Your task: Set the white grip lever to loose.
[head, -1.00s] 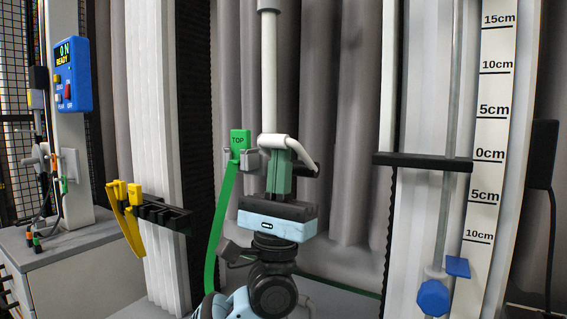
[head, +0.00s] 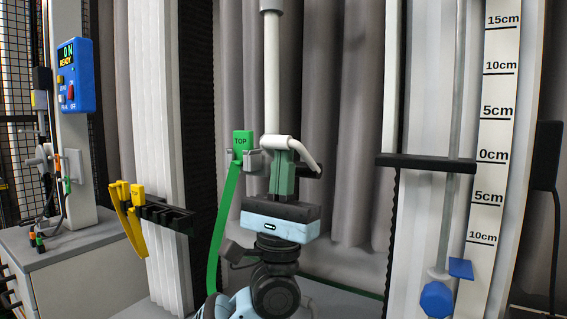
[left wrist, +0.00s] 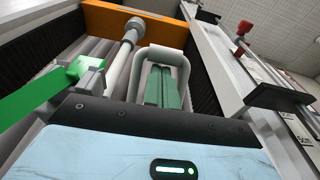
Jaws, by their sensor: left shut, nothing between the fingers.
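The white grip lever (head: 303,152) is a bent white bar at the foot of the hanging white rod (head: 272,75). It also shows in the left wrist view as a pale U-shaped loop (left wrist: 183,68). My left gripper (head: 282,155) points up from below, with its green fingers shut and nothing between them. In the left wrist view the fingers (left wrist: 161,75) appear inside the loop's outline. I cannot tell whether they touch the bar. My right gripper is not in view.
A green strap with a "TOP" tag (head: 242,142) hangs just left of my gripper. Yellow pieces (head: 128,200) hang on a black rack (head: 165,214) at left. A blue control box (head: 75,75) reads ON, READY. A centimetre scale (head: 493,130) and blue knob (head: 436,299) stand at right.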

